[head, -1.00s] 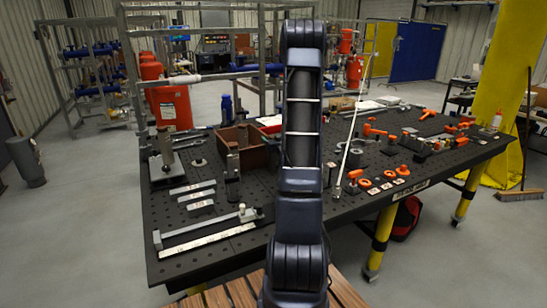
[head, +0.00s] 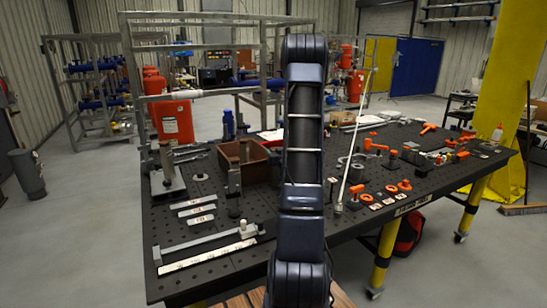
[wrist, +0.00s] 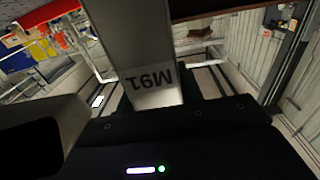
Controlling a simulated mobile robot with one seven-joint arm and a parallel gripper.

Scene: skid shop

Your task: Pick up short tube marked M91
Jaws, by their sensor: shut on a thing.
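The short tube marked M91 (wrist: 150,60) is a grey square tube, close up in the wrist view. Its label M91 reads upside down near the tube's lower end. My gripper (wrist: 158,108) is shut on this tube, with its dark body across the bottom of the wrist view. The tube's far end runs out of the top of that view. In the head view my arm stands upright in the middle, and neither the gripper nor the tube can be made out there.
A black perforated table (head: 290,225) lies ahead. It carries three flat labelled bars (head: 195,208), a long bar with a ruler (head: 205,250), a brown open box (head: 245,170) and several orange-handled clamps to the right. A yellow column (head: 498,110) stands at the right.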

